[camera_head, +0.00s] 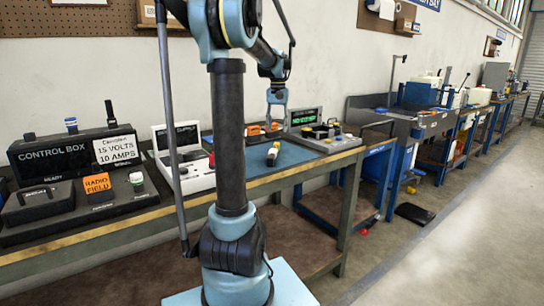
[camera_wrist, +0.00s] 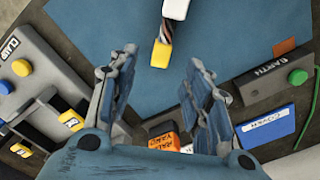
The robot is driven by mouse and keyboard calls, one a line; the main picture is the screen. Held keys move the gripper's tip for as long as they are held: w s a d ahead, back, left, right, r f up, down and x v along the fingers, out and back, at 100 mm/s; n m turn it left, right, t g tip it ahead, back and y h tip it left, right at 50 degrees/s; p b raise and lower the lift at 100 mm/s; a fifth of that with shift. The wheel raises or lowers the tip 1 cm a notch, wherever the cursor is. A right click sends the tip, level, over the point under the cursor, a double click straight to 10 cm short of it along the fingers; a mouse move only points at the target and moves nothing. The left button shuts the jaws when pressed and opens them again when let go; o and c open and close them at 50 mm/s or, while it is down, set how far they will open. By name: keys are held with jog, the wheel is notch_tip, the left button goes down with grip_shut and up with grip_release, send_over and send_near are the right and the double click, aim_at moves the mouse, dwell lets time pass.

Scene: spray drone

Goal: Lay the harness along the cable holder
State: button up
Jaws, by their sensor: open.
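In the wrist view, a short bundle of dark striped wires (camera_wrist: 166,32) that looks like the harness runs between a white end piece (camera_wrist: 176,9) and a yellow end piece (camera_wrist: 161,54). It lies over the blue mat (camera_wrist: 230,30), beyond my fingertips; its upper end is cut off. My gripper (camera_wrist: 162,62) is open and empty, its fingers apart on either side of the yellow piece's line. In the head view, my gripper (camera_head: 272,115) hangs above the bench near a small dark and yellow piece (camera_head: 272,156) on the mat. I cannot tell which part is the cable holder.
In the wrist view, a grey block marked EARTH (camera_wrist: 262,78) and a blue COVER label (camera_wrist: 266,125) are right; a CLAMP unit (camera_wrist: 14,50) is left. In the head view, a control box (camera_head: 75,155) and a green-screen console (camera_head: 318,135) stand on the bench. The mat has bare room.

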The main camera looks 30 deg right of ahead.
aim_at(276, 143)
jog(key=shift+a+f, duration=0.2)
jog(key=shift+f, duration=4.2)
grip_shut()
